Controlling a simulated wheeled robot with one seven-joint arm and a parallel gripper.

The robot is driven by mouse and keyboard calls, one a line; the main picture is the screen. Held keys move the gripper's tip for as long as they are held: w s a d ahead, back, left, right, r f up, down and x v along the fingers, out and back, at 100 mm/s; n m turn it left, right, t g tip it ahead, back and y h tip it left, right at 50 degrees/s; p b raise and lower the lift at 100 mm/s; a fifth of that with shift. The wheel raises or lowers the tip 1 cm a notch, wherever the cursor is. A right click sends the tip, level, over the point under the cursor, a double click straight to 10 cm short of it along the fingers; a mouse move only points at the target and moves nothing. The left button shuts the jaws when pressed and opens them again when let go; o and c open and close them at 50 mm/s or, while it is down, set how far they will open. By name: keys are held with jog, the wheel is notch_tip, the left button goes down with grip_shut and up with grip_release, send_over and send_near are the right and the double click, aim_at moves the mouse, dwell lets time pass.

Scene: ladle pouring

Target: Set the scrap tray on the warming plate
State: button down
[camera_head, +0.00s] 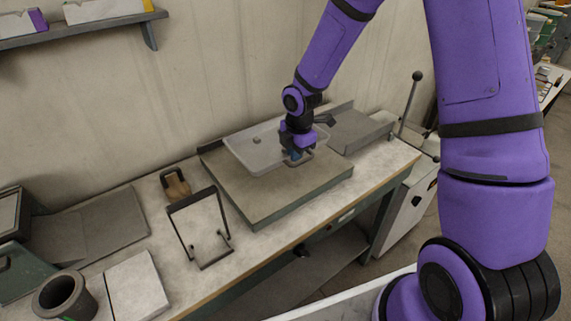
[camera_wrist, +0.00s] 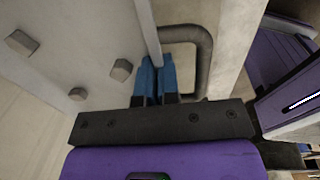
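The scrap tray (camera_head: 240,157) is a shallow, pale grey tray over the back part of a broad grey slab (camera_head: 290,197), which looks like the warming plate. The wrist view shows the tray (camera_wrist: 95,55) with three small grey blocks in it and a dark looped handle (camera_wrist: 205,50) on its side. My gripper (camera_head: 297,155) is at the tray's right side. In the wrist view its blue fingertips (camera_wrist: 157,78) are close together on the tray's side wall, beside the handle. Whether the tray's underside touches the slab I cannot tell.
A low grey unit (camera_head: 355,132) stands right of the slab, near an upright lever (camera_head: 411,98). To the left are a black-framed stand (camera_head: 200,228), a brown wooden block (camera_head: 176,186) and a dark cup (camera_head: 63,297). The wall is close behind.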

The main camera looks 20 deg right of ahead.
aim_at(294, 178)
jog(key=shift+f, duration=3.7)
jog(key=c, duration=1.4)
grip_release()
jog(key=shift+o, duration=0.2)
